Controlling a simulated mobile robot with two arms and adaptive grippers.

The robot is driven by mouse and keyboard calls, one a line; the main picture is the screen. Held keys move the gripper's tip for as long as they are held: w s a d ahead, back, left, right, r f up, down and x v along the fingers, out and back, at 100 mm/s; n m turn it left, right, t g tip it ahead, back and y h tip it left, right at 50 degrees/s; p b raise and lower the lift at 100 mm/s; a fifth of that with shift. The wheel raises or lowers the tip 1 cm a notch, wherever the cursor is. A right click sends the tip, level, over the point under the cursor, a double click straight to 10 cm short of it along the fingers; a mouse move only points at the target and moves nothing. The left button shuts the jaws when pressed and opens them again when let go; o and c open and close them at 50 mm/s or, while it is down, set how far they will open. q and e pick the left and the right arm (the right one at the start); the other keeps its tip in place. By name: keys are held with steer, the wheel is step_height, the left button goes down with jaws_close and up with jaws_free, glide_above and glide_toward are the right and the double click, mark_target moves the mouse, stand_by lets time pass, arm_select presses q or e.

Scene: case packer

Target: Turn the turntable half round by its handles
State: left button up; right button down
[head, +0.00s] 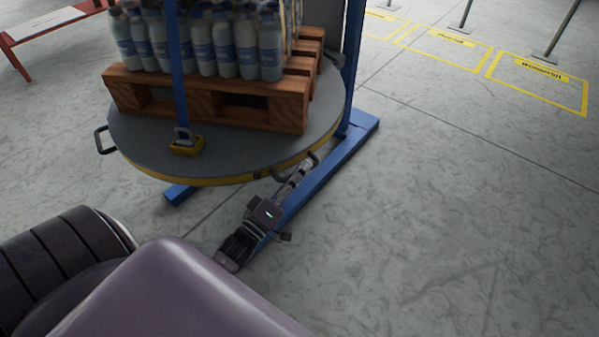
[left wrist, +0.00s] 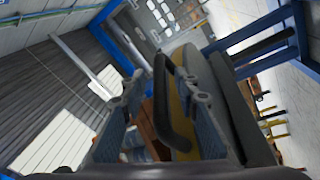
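The round grey turntable (head: 225,160) with a yellow rim stands in the upper left of the head view. A wooden pallet (head: 205,100) with several bottles (head: 243,48) rests on it. One dark handle (head: 103,140) sticks out at its left edge. Another handle (head: 306,166) is at its front right edge. My left gripper (head: 294,178) is at this front right handle. In the left wrist view the black handle (left wrist: 172,105) lies between the two spread fingers of the gripper (left wrist: 160,115), nearer the right finger. My right gripper is not in view.
A blue frame (head: 350,130) stands under and beside the turntable. A blue post with a yellow block (head: 187,146) is at its front. Yellow marked floor bays (head: 540,82) with posts are at the upper right. The grey floor at right is clear.

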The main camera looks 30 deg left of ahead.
arm_select(q)
steer(key=shift+c, duration=0.6)
jaws_close()
